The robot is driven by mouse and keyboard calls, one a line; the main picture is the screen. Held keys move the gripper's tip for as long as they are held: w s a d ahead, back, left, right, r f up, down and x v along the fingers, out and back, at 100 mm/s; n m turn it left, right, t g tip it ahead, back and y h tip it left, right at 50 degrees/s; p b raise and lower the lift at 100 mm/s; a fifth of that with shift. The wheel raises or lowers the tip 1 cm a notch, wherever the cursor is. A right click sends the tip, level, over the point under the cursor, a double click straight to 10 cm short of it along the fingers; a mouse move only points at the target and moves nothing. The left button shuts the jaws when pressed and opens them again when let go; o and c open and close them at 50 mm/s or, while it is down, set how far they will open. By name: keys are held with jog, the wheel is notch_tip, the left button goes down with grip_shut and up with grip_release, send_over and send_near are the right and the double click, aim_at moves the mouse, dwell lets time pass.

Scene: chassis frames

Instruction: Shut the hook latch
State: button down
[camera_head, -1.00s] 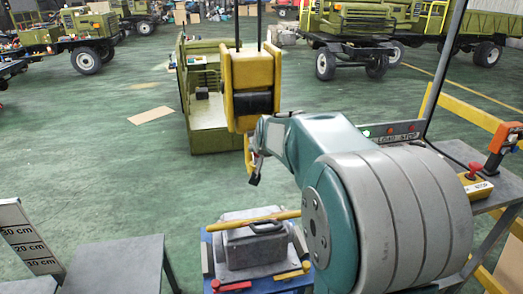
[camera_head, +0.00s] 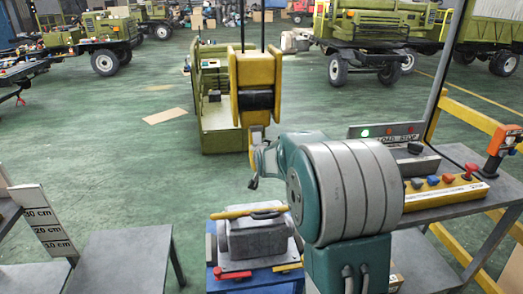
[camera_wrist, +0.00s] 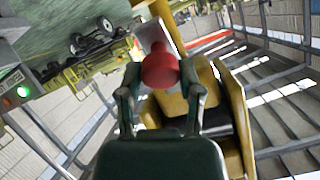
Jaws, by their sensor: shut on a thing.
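The yellow hook block (camera_head: 256,88) hangs on two dark cables in the middle of the head view. In the wrist view its yellow body (camera_wrist: 205,95) fills the area just beyond my gripper. A red round knob (camera_wrist: 160,68) stands in front of it. My gripper (camera_wrist: 161,78) has one finger on each side of the knob and is shut on it. In the head view my arm reaches left to just below the block. The hook and latch there are small and partly covered by my arm, so the latch's position cannot be told.
A grey toolbox with a yellow bar (camera_head: 248,211) sits on a blue stand below the block. A control box with coloured buttons (camera_head: 446,189) lies on the bench at right. Grey platforms (camera_head: 125,262) stand at left.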

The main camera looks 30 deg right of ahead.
jog(key=f+t, duration=0.1)
jog(key=w+f+t, duration=0.1)
jog(key=t, duration=0.1)
jog(key=shift+d+f+h, duration=0.1)
jog(key=shift+f+h, duration=0.3)
jog(key=shift+w+d+f+t+h, duration=0.1)
jog(key=shift+w+f+t+h, duration=0.2)
jog(key=shift+t, duration=0.4)
jog(key=shift+w+d+f+t+h, duration=0.1)
jog(key=shift+w+f+t, duration=0.25)
jog(key=shift+t, duration=0.35)
jog(key=shift+c, duration=1.3)
grip_release()
jog(key=shift+f, duration=0.1)
jog(key=shift+w+r, duration=0.1)
jog(key=shift+r, duration=0.1)
jog(key=shift+r, duration=0.1)
notch_tip(320, 180, up, 10)
jog(key=shift+f, duration=0.1)
